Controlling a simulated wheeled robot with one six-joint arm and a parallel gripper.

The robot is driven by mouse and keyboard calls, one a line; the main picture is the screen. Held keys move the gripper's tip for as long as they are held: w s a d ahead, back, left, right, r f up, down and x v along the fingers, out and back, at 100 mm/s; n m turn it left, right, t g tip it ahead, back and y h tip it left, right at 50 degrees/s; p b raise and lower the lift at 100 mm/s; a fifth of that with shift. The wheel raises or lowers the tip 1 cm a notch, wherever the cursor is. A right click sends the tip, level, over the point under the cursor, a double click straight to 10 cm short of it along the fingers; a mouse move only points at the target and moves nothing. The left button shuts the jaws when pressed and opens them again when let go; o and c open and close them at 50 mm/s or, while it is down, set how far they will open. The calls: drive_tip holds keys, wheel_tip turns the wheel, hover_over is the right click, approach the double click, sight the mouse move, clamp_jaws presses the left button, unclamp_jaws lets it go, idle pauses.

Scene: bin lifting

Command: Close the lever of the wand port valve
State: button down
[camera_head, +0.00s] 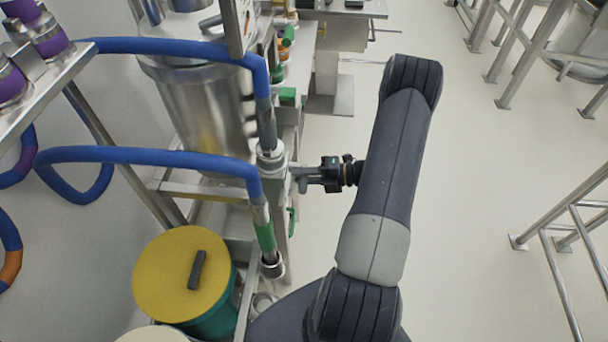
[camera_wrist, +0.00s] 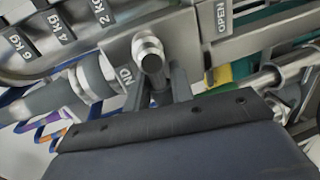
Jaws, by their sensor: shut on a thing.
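The wand port valve (camera_head: 270,160) is a metal fitting on an upright pipe in the head view, where a blue hose comes down. My gripper (camera_head: 298,178) reaches it from the right, level with the fitting. In the wrist view my gripper (camera_wrist: 161,88) has its two grey fingers around the valve's metal lever (camera_wrist: 151,56), which shows a round end pointing toward the camera. The jaws are shut on the lever. A label ending in "ND" (camera_wrist: 125,76) sits left of the fingers. The lever's lower part is hidden by the fingers and gripper body.
An "OPEN" plate (camera_wrist: 221,16) is at the upper right of the wrist view. Blue hoses (camera_head: 150,157) loop on the left. A yellow-lidded green drum (camera_head: 165,275) stands below the valve. A steel vessel (camera_head: 205,105) is behind. The floor (camera_head: 480,190) at right is clear up to steel rails.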

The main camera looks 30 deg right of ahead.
idle(0.3)
drive_tip(key=c, duration=1.3)
unclamp_jaws()
drive_tip(key=b+v, duration=0.2)
drive_tip(key=v, duration=0.9)
drive_tip(key=shift+w+a, duration=0.1)
drive_tip(key=shift+w, duration=0.05)
drive_tip(key=p+x, duration=0.2)
drive_tip(key=x, duration=0.8)
drive_tip(key=shift+w+a, duration=0.1)
drive_tip(key=shift+a, duration=0.15)
drive_tip(key=shift+f, duration=0.15)
